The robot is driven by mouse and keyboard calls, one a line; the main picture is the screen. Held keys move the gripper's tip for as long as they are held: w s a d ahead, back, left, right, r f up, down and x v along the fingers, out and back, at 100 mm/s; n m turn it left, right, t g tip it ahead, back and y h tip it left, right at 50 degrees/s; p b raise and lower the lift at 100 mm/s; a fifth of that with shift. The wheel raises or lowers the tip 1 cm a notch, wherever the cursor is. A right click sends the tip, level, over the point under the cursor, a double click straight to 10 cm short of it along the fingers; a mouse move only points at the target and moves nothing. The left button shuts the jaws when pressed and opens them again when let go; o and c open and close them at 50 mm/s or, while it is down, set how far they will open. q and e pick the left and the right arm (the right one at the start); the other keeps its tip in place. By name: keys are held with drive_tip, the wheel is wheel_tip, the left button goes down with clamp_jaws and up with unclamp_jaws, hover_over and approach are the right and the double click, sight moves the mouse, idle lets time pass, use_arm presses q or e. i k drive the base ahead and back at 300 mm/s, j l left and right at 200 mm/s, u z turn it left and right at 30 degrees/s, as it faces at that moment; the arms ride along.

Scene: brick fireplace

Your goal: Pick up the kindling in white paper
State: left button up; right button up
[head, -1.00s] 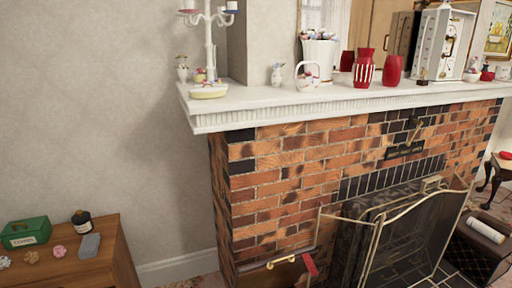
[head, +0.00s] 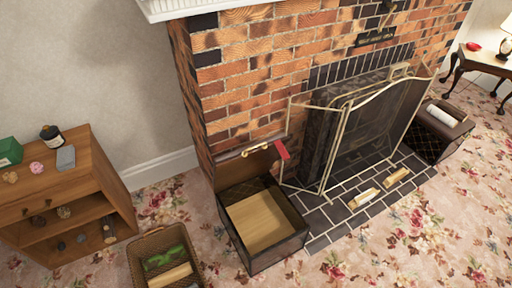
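Two small pale bundles lie on the dark tiled hearth in front of the fire screen. The nearer bundle (head: 363,198) and the farther bundle (head: 397,177) look yellowish with white parts. A white roll (head: 440,115) lies on top of a dark box at the right of the hearth. I cannot tell from this distance which of these is the kindling in white paper. Neither of my grippers is in view.
An open dark box (head: 265,257) with a wooden inside stands left of the hearth. A wicker basket (head: 140,248) and a wooden cabinet (head: 108,170) are at the left. A fire screen (head: 345,130) fronts the fireplace. Flowered carpet (head: 370,250) in front is clear.

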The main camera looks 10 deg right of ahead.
sight(364, 197)
drive_tip(key=z, duration=1.45)
drive_tip(key=i+l+u, duration=0.1)
drive_tip(key=u, duration=0.35)
drive_tip(key=i+l+u, duration=0.15)
drive_tip(key=u, duration=0.3)
